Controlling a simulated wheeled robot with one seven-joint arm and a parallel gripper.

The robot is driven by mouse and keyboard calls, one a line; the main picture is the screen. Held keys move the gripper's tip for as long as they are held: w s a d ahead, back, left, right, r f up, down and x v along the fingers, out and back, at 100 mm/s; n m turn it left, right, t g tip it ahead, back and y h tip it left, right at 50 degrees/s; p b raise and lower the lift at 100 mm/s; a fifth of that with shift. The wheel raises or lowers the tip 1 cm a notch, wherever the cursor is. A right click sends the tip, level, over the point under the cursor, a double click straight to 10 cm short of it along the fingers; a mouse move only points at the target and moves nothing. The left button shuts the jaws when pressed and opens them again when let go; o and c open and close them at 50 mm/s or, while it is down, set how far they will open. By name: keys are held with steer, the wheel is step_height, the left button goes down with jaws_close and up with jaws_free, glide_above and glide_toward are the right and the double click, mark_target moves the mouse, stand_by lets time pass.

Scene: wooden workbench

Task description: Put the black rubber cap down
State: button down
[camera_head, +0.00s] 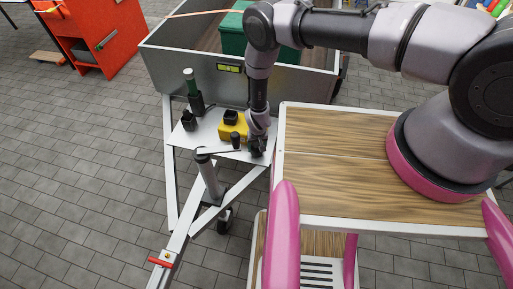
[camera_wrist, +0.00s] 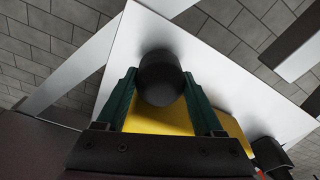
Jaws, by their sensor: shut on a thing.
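My gripper (camera_head: 257,149) is low over the right side of the white plate (camera_head: 208,133) on the trailer's drawbar. In the wrist view, its two green fingers (camera_wrist: 160,82) are closed on both sides of the black rubber cap (camera_wrist: 162,72), a dark round piece. The white plate (camera_wrist: 215,72) shows behind the cap. I cannot tell whether the cap touches the plate. In the head view, the cap cannot be clearly made out at the dark gripper.
A yellow block (camera_head: 227,133) with a black piece on it stands just left of my gripper. A wood-topped bench (camera_head: 330,150) is close on the right.

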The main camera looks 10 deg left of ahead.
mark_target(257, 147)
steer(key=shift+w+f, duration=0.1)
steer(key=shift+f, duration=0.2)
jaws_free()
steer(key=r, duration=0.4)
steer(key=s+r, duration=0.1)
steer(key=r, duration=0.7)
steer(key=shift+s+d, duration=0.2)
steer(key=shift+s, duration=0.1)
steer(key=shift+w, duration=0.1)
